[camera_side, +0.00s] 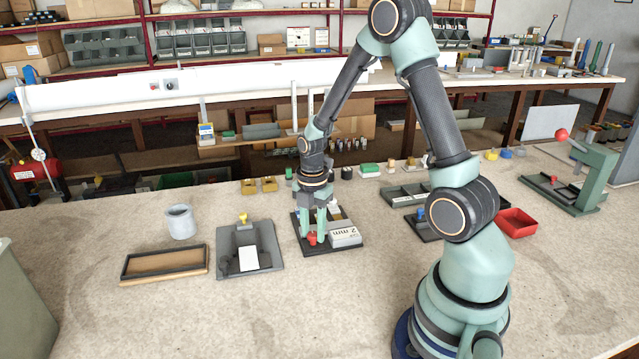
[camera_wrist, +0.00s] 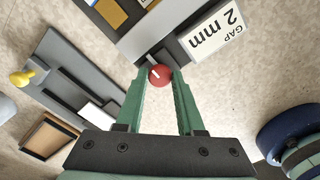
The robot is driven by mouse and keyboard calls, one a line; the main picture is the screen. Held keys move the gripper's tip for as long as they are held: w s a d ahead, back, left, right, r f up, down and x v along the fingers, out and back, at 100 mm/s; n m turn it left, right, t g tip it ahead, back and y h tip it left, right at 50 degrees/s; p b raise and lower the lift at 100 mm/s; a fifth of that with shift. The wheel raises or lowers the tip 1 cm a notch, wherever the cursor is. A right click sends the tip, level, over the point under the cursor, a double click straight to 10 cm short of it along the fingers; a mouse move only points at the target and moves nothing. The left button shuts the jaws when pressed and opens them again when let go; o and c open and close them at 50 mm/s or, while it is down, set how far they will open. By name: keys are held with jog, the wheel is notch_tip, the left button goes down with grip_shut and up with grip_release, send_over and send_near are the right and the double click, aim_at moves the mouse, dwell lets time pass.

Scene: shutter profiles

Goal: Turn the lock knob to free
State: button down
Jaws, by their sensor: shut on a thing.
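The lock knob (camera_wrist: 160,75) is a small red round knob with a white line across its top. It sits on a dark fixture (camera_side: 330,246) near the middle of the bench, beside a white block (camera_side: 345,236) marked "GAP 2 mm". My gripper (camera_wrist: 159,78) points down at the knob with its green fingers on either side of it. The fingers are shut on the knob, which also shows red between the fingertips in the side view (camera_side: 312,238). In the wrist view the white line runs slantwise, from upper left to lower right.
Left of the fixture lie a grey plate (camera_side: 270,236) with a yellow knob, a brown-lined tray (camera_side: 165,264) and a grey cup (camera_side: 181,222). To the right are a red bin (camera_side: 516,223) and a green lever press (camera_side: 590,180). The front bench is clear.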

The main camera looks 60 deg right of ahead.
aim_at(313, 234)
dwell(0.3)
jog(key=c, duration=0.5)
grip_release()
jog(key=shift+r, duration=0.1)
notch_tip(313, 234, up, 12)
jog(key=shift+f, duration=0.1)
jog(key=s+a+r+m+t, duration=0.1)
jog(key=a+r+m+t, duration=0.1)
jog(key=m, duration=0.4)
jog(key=s+a+r+m+t, duration=0.1)
jog(key=s+a+r+m, duration=0.1)
jog(key=a+r+m, duration=0.2)
jog(key=s+a+r+m+t, duration=0.2)
jog(key=a+r+m, duration=0.1)
jog(key=a+m, duration=0.4)
jog(key=shift+s+a+r+m+t, duration=0.2)
jog(key=shift+r+m+t, duration=0.1)
jog(key=shift+m, duration=0.3)
